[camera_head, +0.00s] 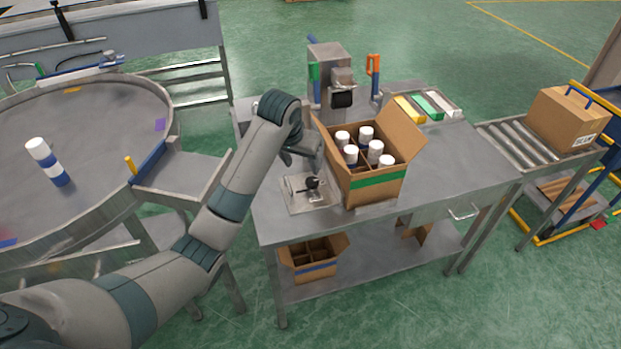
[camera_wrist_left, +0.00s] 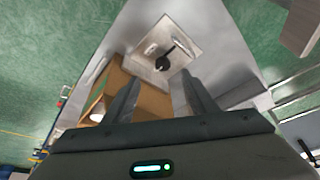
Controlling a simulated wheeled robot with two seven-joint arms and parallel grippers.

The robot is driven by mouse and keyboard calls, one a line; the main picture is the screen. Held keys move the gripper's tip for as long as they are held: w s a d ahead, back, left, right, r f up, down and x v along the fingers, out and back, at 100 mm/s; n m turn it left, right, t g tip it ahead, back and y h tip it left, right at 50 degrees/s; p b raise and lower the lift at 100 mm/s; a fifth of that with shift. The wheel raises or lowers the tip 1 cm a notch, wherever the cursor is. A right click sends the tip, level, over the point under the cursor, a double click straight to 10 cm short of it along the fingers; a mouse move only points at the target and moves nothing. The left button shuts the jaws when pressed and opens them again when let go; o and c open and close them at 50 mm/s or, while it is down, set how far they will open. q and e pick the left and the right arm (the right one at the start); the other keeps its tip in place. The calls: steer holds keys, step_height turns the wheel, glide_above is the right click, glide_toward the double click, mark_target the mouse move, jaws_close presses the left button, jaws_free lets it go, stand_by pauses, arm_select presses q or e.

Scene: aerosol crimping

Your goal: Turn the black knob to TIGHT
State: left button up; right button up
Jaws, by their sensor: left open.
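The black knob (camera_head: 312,183) sits on a pale metal plate (camera_head: 296,205) at the near left of the steel table. In the left wrist view the knob (camera_wrist_left: 162,64) shows with a thin dark bar pointing up and right; the plate (camera_wrist_left: 190,45) lies under it. No TIGHT marking is readable. My left gripper (camera_head: 308,152) is above and behind the knob, apart from it. In the left wrist view its two fingers (camera_wrist_left: 157,92) are spread with nothing between them, below the knob in the picture. My right gripper is not in view.
An open carton (camera_head: 378,186) with several white-capped cans stands just right of the plate, close to my left gripper. A grey machine (camera_head: 328,62) with green and orange handles stands behind. A round table (camera_head: 90,150) with a can is at left. Clear tabletop (camera_head: 455,160) lies right of the carton.

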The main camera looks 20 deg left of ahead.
mark_target(312, 182)
arm_select(q)
steer(key=shift+w+a+r, duration=0.1)
steer(key=shift+w+r, duration=0.2)
steer(key=shift+r, duration=0.25)
steer(key=shift+w+a+r, duration=0.1)
steer(key=shift+w+r, duration=0.2)
steer(key=shift+r, duration=0.25)
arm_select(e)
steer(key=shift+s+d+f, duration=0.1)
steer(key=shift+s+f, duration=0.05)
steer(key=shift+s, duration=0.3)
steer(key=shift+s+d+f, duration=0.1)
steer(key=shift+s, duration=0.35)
arm_select(q)
steer(key=shift+d+f, duration=0.1)
steer(key=shift+f, duration=0.05)
steer(key=p+x, duration=0.3)
steer(key=x, duration=1.2)
steer(key=shift+w, duration=0.15)
steer(key=shift+x, duration=1)
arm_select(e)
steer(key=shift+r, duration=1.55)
arm_select(q)
steer(key=shift+c, duration=0.6)
steer(key=c, duration=0.9)
